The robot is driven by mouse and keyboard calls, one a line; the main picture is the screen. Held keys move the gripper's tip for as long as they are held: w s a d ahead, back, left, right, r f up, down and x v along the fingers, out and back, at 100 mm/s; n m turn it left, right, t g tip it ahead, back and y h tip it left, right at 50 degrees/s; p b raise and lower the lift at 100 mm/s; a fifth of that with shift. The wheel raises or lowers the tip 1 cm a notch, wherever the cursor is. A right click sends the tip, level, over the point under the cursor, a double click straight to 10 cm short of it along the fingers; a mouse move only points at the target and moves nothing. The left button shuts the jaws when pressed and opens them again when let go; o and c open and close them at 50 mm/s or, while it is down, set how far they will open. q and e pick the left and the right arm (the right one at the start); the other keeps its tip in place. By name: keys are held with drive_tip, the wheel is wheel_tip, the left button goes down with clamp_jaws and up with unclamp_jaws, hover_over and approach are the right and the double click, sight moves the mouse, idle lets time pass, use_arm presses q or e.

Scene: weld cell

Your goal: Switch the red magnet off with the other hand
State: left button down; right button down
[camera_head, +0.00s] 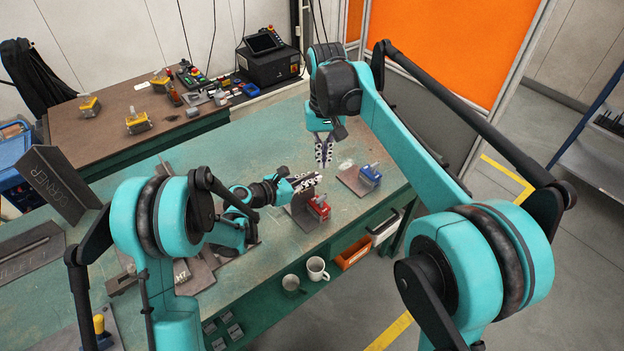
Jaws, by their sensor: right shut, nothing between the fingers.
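The red magnet (319,207) sits on the green table near its front right edge, against a brown steel plate (302,214). My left gripper (308,182) reaches in from the left and lies just above the plate and the red magnet. Its fingers overlap the plate's top in the picture, and I cannot tell whether they hold it. My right gripper (324,160) points down behind the red magnet, shut and empty, apart from it. The red magnet's switch is too small to make out.
A blue magnet (370,174) stands beside another steel plate (353,184) to the right. Two mugs (317,268) and an orange bin (353,253) are at the table's front side. A steel plate marked CORNER (58,184) leans at the left. The green tabletop behind my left arm is mostly clear.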

use_arm(q)
drive_tip(key=shift+w+a+r+p, duration=0.2)
drive_tip(key=shift+r+p, duration=0.3)
drive_tip(key=shift+r, duration=0.35)
drive_tip(key=shift+w+a+r+p, duration=0.15)
drive_tip(key=shift+r+p, duration=0.35)
drive_tip(key=shift+r, duration=0.3)
drive_tip(key=shift+w+a+r+p, duration=0.1)
drive_tip(key=shift+w+r+p, duration=0.1)
drive_tip(key=shift+r+p, duration=0.5)
drive_tip(key=shift+r, duration=0.1)
drive_tip(key=shift+r, duration=0.1)
